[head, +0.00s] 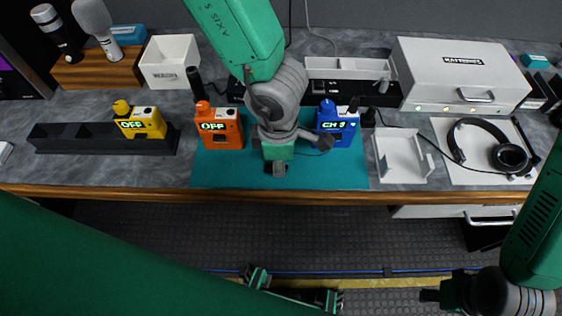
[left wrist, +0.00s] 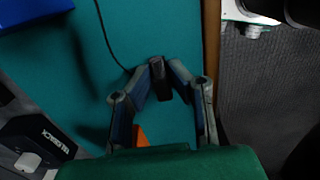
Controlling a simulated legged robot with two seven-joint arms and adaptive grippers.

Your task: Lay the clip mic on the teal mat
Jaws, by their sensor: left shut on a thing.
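The teal mat (head: 225,176) lies at the front middle of the bench. My left gripper (head: 277,170) points down over its front part, between the orange pack and the blue pack. In the left wrist view its fingers (left wrist: 158,88) are shut on a small dark piece, the clip mic (left wrist: 157,72), with a thin black cable (left wrist: 106,42) running over the mat. I cannot tell whether the mic touches the mat. In the head view the gripper mostly hides the mic. My right gripper (head: 432,296) is low at the right, off the bench; its fingers are unclear.
The orange pack (head: 219,132) reading OFF and the blue pack (head: 338,126) reading CH 3 stand at the mat's back. A yellow pack (head: 141,122) stands in a black rack (head: 75,138). A white tray (head: 402,157) and headphones (head: 490,148) are right. The mat's front left is clear.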

